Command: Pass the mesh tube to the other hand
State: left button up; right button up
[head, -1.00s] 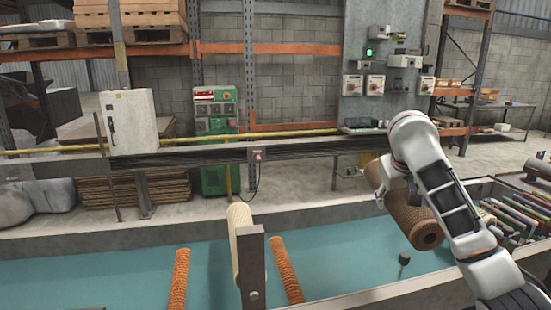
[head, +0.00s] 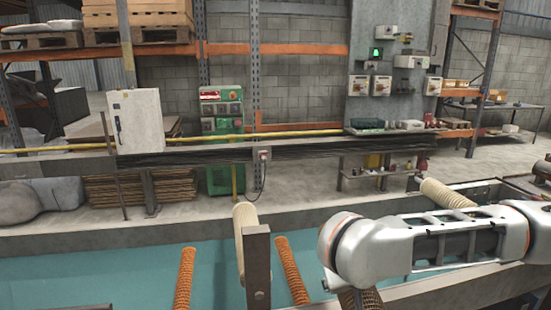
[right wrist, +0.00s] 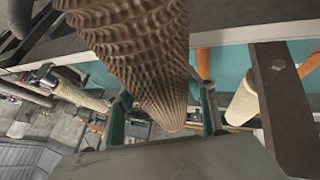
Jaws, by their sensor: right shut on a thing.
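The brown ribbed mesh tube (right wrist: 140,50) fills the upper middle of the right wrist view, lying lengthwise away from the camera. My right gripper (right wrist: 165,112) has its two teal fingers on either side of it and is shut on it. In the head view only a small piece of the mesh tube (head: 360,299) shows at the bottom edge, below my right arm, which hides the rest and the gripper. My left gripper is in neither view.
Two orange mesh tubes (head: 184,280) (head: 292,270) lie on the teal surface (head: 90,280). A cream tube (head: 241,225) stands behind a dark metal post (head: 257,270). Another cream tube (head: 447,193) is at the right, beyond my arm. The teal surface is clear at the left.

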jog(key=s+d+f+m+h, duration=0.1)
jog(key=s+d+f+m, duration=0.1)
jog(key=s+d+f, duration=0.3)
jog(key=s+d, duration=0.1)
jog(key=d, duration=0.2)
jog(key=shift+s+d+m+g+h, duration=0.25)
jog(key=shift+m+g+h, duration=0.05)
